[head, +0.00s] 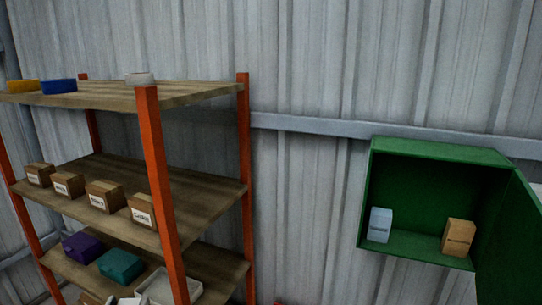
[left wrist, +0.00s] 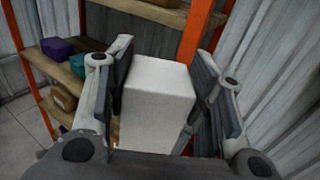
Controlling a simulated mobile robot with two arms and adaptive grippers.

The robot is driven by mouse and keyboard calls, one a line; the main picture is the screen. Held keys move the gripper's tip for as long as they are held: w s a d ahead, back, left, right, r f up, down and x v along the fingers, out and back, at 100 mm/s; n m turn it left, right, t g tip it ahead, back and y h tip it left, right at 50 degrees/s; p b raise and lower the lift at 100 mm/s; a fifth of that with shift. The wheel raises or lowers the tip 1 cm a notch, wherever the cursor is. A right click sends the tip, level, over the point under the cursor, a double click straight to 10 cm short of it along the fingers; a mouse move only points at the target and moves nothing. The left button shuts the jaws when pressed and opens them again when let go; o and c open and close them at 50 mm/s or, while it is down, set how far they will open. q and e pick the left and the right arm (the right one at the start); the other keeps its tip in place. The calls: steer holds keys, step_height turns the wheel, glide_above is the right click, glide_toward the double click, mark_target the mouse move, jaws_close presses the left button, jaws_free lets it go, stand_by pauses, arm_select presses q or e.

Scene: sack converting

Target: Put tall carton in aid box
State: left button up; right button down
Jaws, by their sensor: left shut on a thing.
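The aid box is a green wall box (head: 420,149) at the right of the head view. Its door stands open at the right side. Inside on its floor, a pale blue carton (head: 380,225) stands at the left and a brown carton (head: 458,238) at the right, with a gap between them. In the left wrist view my left gripper (left wrist: 160,85) is shut on a tall white carton (left wrist: 158,95), with one finger along each side. The carton's lower end is hidden by the gripper. Neither gripper nor the white carton shows in the head view. My right gripper is in no view.
An orange-framed shelf rack (head: 160,185) with wooden boards stands at the left. It holds several small brown boxes (head: 103,196), a purple bin (head: 82,247) and a teal bin (head: 120,265). A grey rail (head: 310,126) crosses the corrugated wall. Bare wall lies between rack and aid box.

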arm_select(q)
steer(key=s+d+f+m+h, duration=0.1)
steer(key=s+d+f+h, duration=0.3)
steer(key=s+d, duration=0.55)
step_height(320, 180, down, 8)
steer(key=y+b, duration=0.1)
steer(key=b, duration=0.6)
steer(key=shift+s+a+f+y+b, duration=0.15)
steer(key=shift+s+a+y+b, duration=0.2)
steer(key=shift+s+y, duration=0.05)
